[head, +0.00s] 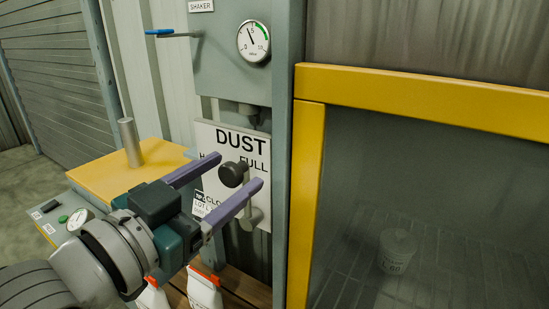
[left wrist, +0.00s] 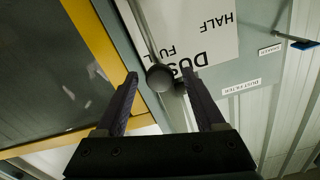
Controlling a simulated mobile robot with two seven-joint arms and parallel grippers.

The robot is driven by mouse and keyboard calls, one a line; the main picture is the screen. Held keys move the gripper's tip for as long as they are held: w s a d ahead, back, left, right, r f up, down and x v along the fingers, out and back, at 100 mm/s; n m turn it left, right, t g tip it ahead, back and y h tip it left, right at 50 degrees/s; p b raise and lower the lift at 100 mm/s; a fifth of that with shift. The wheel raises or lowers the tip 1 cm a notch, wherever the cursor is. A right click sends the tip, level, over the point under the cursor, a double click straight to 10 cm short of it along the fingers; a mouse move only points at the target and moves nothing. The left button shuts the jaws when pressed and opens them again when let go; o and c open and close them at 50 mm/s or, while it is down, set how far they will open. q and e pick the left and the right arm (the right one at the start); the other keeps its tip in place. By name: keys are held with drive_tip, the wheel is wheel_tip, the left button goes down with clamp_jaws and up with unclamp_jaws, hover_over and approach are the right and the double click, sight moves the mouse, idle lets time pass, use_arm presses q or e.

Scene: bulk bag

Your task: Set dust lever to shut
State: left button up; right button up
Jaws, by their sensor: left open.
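The dust lever has a round black knob (head: 233,174), which stands in front of a white sign headed DUST (head: 240,140). The sign shows the words FULL and part of HALF and CLOSED; my gripper hides the rest. My left gripper (head: 241,169) is open, with its two purple fingers on either side of the knob. In the left wrist view the knob (left wrist: 160,77) sits between the fingertips, with a gap visible on both sides. I cannot tell whether either finger touches it. My right gripper is not in view.
A grey panel with a round gauge (head: 253,41) and a blue-tipped shaker handle (head: 160,32) is above. A yellow-framed window (head: 308,200) stands close on the right. A yellow-topped box with a metal post (head: 130,142) is at left. White bottles with orange caps (head: 204,288) stand below.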

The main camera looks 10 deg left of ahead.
use_arm(q)
drive_tip(key=shift+w+d, duration=0.2)
drive_tip(key=shift+w, duration=0.35)
clamp_jaws()
idle(1.1)
